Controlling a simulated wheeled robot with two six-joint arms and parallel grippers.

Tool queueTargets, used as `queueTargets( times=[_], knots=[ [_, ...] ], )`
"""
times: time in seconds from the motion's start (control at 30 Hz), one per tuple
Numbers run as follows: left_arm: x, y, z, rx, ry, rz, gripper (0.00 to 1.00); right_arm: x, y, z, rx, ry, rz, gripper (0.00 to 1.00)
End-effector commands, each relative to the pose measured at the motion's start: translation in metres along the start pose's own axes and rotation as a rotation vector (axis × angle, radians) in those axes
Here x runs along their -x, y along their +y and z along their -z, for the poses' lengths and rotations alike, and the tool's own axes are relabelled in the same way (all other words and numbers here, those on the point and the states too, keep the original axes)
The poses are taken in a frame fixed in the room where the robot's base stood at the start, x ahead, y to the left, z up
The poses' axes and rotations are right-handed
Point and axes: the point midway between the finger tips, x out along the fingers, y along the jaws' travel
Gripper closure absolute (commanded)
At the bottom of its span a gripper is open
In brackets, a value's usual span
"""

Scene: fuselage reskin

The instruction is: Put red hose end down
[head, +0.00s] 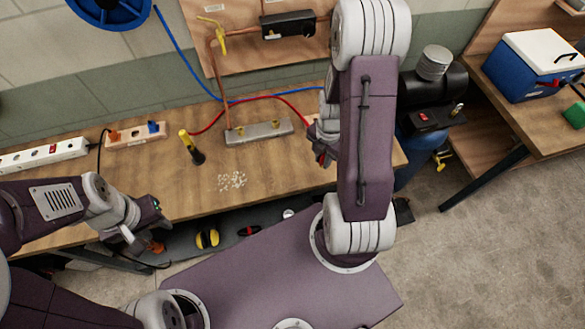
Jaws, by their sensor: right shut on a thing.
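The red hose (268,97) curves over the wooden bench (150,192), from beside the yellow-and-black tool to my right arm. My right gripper (322,152) is at the bench's right part, half hidden behind my own arm. It is shut at the hose's right side; the hose end itself is hidden there. My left gripper (143,238) is low at the left, at the bench's front edge, apart from the hose. Its finger gap is too small to tell.
A metal block (258,132) with a copper pipe stands mid-bench. A yellow-and-black tool (191,147) stands left of it, and white bits (232,181) lie in front. A blue hose (180,60) hangs from a reel (110,8). Power strips (45,155) lie at the left.

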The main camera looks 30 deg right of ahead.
Motion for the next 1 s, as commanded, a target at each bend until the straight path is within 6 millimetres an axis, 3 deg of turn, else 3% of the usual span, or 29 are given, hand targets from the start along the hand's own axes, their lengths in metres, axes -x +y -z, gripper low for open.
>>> queueTargets(
  times=[0.17,0.4,0.5,0.77,1.0],
  knots=[
    [0.008,0.000,0.001,0.000,0.000,0.000,0.64,-0.012,0.023,0.005,0.007,0.004,0.004,1.00],
    [0.026,0.001,0.003,0.000,0.000,0.000,0.64,-0.051,0.088,0.016,0.006,0.002,0.003,1.00],
    [0.030,0.001,0.003,0.000,0.000,0.000,0.64,-0.062,0.106,0.018,0.004,0.001,0.001,1.00],
    [0.033,0.001,0.003,0.000,0.000,0.000,0.64,-0.074,0.115,0.020,0.000,0.002,0.004,1.00],
    [0.045,0.001,0.005,0.000,0.000,0.000,0.64,-0.108,0.115,0.020,0.001,0.002,0.002,1.00]
  ],
)
